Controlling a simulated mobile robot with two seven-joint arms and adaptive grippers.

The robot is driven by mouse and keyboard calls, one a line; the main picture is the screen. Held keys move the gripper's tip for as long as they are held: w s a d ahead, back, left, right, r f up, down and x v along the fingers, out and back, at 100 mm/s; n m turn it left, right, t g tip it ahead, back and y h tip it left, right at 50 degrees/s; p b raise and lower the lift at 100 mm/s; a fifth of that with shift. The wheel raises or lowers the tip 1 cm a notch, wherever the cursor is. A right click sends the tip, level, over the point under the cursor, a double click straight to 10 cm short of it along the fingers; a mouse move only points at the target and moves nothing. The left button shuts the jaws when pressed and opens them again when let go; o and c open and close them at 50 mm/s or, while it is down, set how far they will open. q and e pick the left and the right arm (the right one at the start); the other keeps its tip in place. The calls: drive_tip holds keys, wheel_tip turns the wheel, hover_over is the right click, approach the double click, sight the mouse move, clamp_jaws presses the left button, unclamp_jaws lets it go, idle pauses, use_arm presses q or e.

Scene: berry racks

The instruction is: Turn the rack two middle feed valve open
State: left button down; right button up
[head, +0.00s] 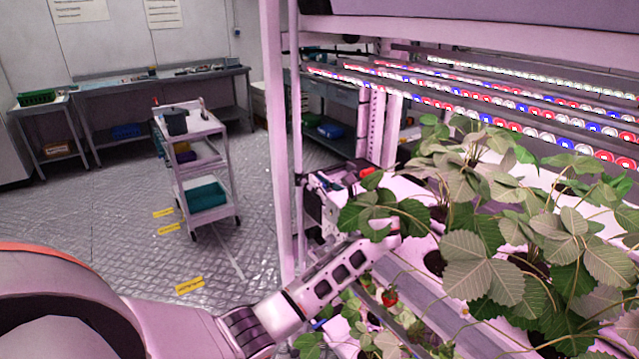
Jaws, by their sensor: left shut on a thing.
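My left gripper (345,186) is at the near corner of the rack, beside the upright post. My left forearm reaches up to it from the lower left, and leaves hide part of the wrist. The gripper is shut on a small fitting with a red part (366,171), which looks like the valve handle. Its fingers are small and partly hidden, so the handle's angle cannot be told. My right gripper is not in view.
Strawberry plants (480,210) crowd the rack shelf close to my wrist, with a red berry (389,297) below. LED bars (520,125) run above. A white cart (200,160) stands on the open floor at left; benches (150,83) line the wall.

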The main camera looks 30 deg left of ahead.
use_arm(q)
drive_tip(key=shift+r+n+g, duration=0.1)
drive_tip(key=shift+n+g, duration=0.3)
drive_tip(key=shift+g, duration=0.1)
drive_tip(key=c, duration=2.1)
unclamp_jaws()
drive_tip(key=shift+a, duration=0.1)
drive_tip(key=shift+c, duration=0.2)
drive_tip(key=shift+s+d, duration=0.15)
drive_tip(key=shift+d, duration=0.3)
drive_tip(key=v, duration=1.1)
drive_tip(key=shift+f, duration=0.2)
drive_tip(key=shift+d+f, duration=0.1)
drive_tip(key=shift+d, duration=0.1)
